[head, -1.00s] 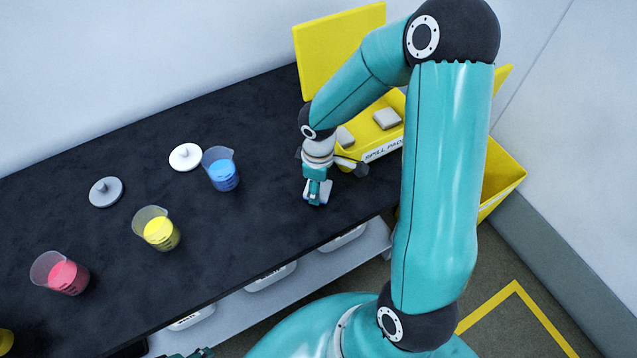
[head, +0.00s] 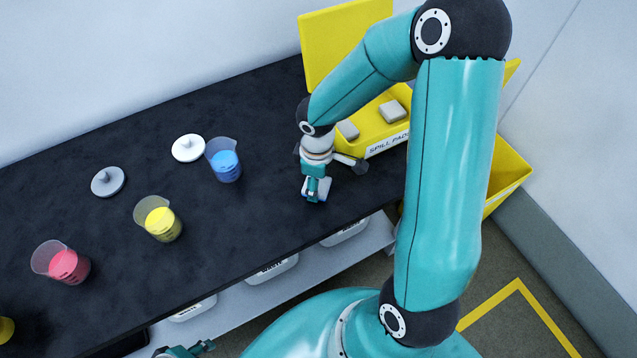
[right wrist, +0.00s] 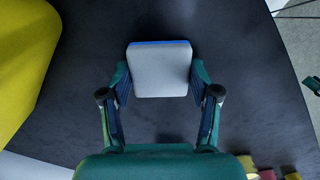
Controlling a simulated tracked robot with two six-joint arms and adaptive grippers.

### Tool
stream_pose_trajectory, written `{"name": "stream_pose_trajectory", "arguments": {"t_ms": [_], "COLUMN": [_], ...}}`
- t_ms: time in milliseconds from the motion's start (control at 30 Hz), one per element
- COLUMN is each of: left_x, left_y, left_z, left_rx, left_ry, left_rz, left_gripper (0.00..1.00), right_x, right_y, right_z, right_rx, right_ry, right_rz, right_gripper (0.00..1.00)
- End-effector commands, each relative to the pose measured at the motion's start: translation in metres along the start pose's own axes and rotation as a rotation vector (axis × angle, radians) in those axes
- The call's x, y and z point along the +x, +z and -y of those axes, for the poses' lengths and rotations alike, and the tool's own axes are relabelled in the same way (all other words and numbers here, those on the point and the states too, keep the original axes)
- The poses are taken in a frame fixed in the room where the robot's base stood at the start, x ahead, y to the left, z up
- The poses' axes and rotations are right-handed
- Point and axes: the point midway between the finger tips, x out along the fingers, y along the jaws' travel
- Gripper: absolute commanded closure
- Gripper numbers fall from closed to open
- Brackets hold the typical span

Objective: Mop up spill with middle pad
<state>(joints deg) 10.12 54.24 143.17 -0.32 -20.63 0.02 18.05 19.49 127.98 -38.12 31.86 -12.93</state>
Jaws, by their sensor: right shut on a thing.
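My right gripper (head: 316,190) is low over the black bench, in front of the yellow spill-pad box (head: 375,147). It is shut on a pale grey pad with a blue edge. The pad (right wrist: 160,70) sits between both fingers in the right wrist view, with dark bench around it. I cannot tell whether it touches the bench. Two grey pads, one left (head: 347,130) and one right (head: 391,111), lie in the box, apart from each other. My left gripper (head: 185,351) shows only partly at the bottom edge; its jaws are unclear. I cannot make out a clear spill.
Beakers with blue (head: 224,162), yellow (head: 159,220) and red (head: 62,263) liquid stand on the bench (head: 110,250). Two lids, white (head: 188,148) and grey (head: 108,182), lie behind them. A yellow bin (head: 508,175) is at the right. The bench middle is clear.

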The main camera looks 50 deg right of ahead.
Motion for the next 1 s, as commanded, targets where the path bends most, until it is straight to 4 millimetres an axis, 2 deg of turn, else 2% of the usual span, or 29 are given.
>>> {"name": "stream_pose_trajectory", "arguments": {"t_ms": [533,1000], "left_x": [-0.008,-0.006], "left_y": [0.0,0.0], "left_z": [-0.003,-0.002], "left_rx": [0.0,0.0], "left_ry": [0.0,0.0], "left_rz": [0.0,0.0], "left_gripper": [0.6,0.6], "right_x": [0.0,0.001], "right_y": [-0.019,-0.019], "right_z": [-0.019,-0.02], "right_rx": [0.001,0.001], "right_ry": [-0.001,-0.001], "right_rz": [0.001,0.001], "right_gripper": [0.57,0.57]}}
